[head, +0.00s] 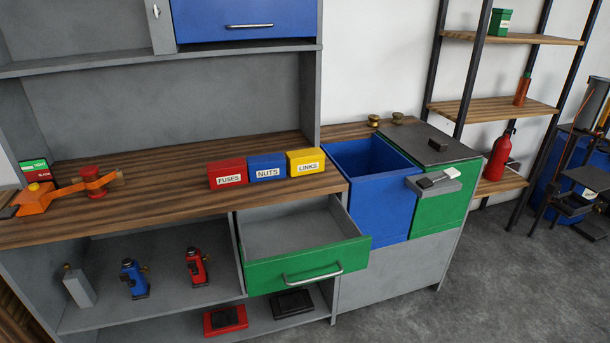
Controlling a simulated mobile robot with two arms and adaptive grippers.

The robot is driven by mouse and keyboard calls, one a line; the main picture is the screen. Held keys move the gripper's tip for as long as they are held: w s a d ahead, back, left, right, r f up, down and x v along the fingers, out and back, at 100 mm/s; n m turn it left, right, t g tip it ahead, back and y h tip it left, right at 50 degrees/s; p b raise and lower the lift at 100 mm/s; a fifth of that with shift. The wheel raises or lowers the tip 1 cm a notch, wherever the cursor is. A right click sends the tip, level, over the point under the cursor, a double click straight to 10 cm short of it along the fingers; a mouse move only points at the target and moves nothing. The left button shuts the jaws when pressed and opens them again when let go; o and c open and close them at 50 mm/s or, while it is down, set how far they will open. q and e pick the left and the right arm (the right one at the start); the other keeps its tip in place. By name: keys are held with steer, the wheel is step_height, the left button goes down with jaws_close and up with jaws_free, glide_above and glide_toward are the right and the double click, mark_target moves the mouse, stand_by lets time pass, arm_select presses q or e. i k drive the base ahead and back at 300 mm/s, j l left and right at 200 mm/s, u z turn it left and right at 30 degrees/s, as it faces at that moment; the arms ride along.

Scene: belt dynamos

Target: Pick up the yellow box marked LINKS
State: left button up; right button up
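The yellow box marked LINKS (305,162) sits on the wooden worktop (130,210), close to its front right edge. It is the rightmost of three small labelled boxes in a row. The blue box marked NUTS (267,167) stands directly to its left, with the red box marked FUSES (227,174) further left. All three stand upright with their labels facing forward. Neither of my grippers is in view.
A green-fronted drawer (308,262) stands open below the boxes. An orange device (37,199) lies on the left worktop.

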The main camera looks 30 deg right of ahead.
mark_target(309, 161)
steer(key=i+l+u, duration=0.1)
steer(key=l+u, duration=0.7)
